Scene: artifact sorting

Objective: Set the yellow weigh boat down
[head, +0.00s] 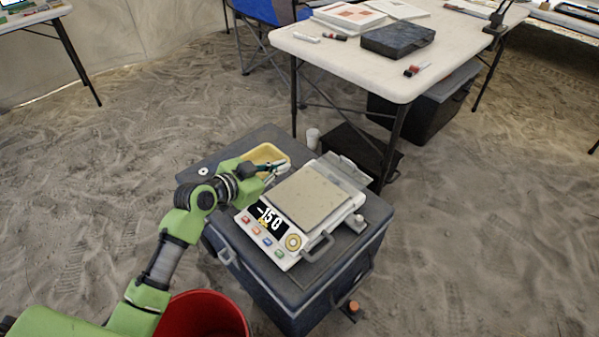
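The yellow weigh boat (264,153) is a shallow, open tray at the back left of the dark case top, left of the scale. My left gripper (277,169) is at its near right rim, with its dark fingers overlapping the boat in the picture. The gripper hides part of the boat, and I cannot tell whether the fingers are closed on the rim or whether the boat touches the case. The white scale (276,236) has a bare tan weighing plate (308,194) and a display that appears to show a minus reading. My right gripper is out of view.
The scale takes up most of the dark case (300,290). A small white disc (203,171) lies at its left corner. A red bucket (203,315) stands in front. Behind are a white table (385,70) and a small white container (312,138).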

